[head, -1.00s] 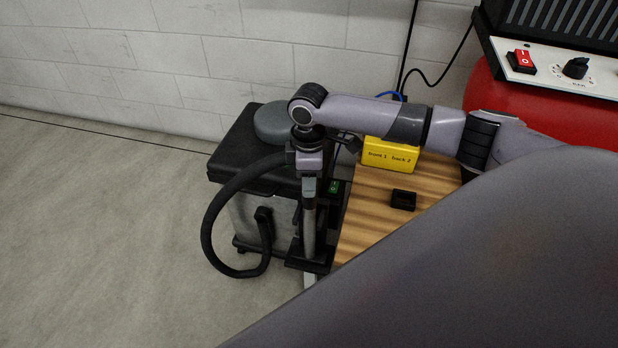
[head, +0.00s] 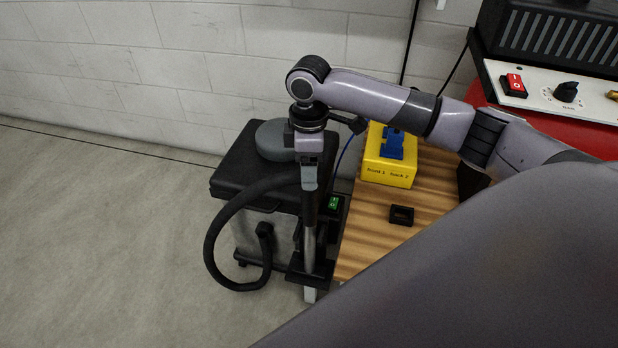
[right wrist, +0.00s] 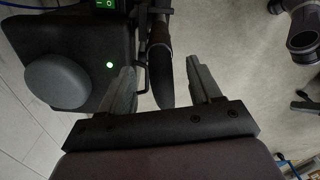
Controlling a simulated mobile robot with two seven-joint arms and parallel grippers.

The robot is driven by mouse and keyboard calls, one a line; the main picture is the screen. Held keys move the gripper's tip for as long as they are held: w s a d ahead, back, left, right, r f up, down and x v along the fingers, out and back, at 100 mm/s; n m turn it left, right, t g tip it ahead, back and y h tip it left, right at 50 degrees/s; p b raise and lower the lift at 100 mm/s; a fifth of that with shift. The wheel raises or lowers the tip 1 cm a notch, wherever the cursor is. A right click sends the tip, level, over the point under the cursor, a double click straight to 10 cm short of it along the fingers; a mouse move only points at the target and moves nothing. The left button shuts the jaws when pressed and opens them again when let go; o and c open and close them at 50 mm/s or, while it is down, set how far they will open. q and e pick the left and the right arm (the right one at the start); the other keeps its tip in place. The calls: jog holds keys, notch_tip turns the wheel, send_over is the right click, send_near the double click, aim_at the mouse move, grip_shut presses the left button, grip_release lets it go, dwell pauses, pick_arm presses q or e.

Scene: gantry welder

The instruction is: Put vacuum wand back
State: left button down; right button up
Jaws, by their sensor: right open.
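The vacuum wand (head: 309,245) stands upright in the head view, a metal tube with a dark upper part, in the black holder (head: 296,272) beside the vacuum. A black hose (head: 212,235) loops from its upper end down to the left. My right gripper (head: 309,182) points down over the wand's top. In the right wrist view, its two grey fingers (right wrist: 160,68) are spread, with the black wand handle (right wrist: 160,85) between them and gaps on both sides. The gripper hides the wand's top in the head view. My left gripper is out of view.
The vacuum (head: 232,180) has a black lid with a grey dome and stands near the wall. A wooden table (head: 365,235) at right bears a yellow box (head: 390,175) and a small black tray (head: 401,215). Floor is free at left.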

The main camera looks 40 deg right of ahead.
notch_tip(320, 180, up, 2)
jog(key=shift+r, duration=0.1)
jog(key=shift+a+f, duration=0.2)
jog(key=s+a+f+m+t+y, duration=0.1)
jog(key=s+a+f+t+y, duration=0.15)
jog(key=a+f, duration=0.5)
jog(key=s+a+f+m+t+y, duration=0.1)
jog(key=s+a+f+t+y, duration=0.15)
jog(key=a+f, duration=0.45)
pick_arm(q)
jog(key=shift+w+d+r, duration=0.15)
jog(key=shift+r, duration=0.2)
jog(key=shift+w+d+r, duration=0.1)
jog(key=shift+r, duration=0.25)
pick_arm(e)
jog(key=s+d+f+m+t+h, duration=0.1)
jog(key=s+d+m+t, duration=0.1)
jog(key=s, duration=0.4)
jog(key=s+d+f+m+t+h, duration=0.1)
jog(key=s+d+m+t, duration=0.1)
jog(key=s+m, duration=0.3)
jog(key=shift+s+d+t, duration=0.15)
jog(key=shift+s+t, duration=0.45)
jog(key=shift+s, duration=0.2)
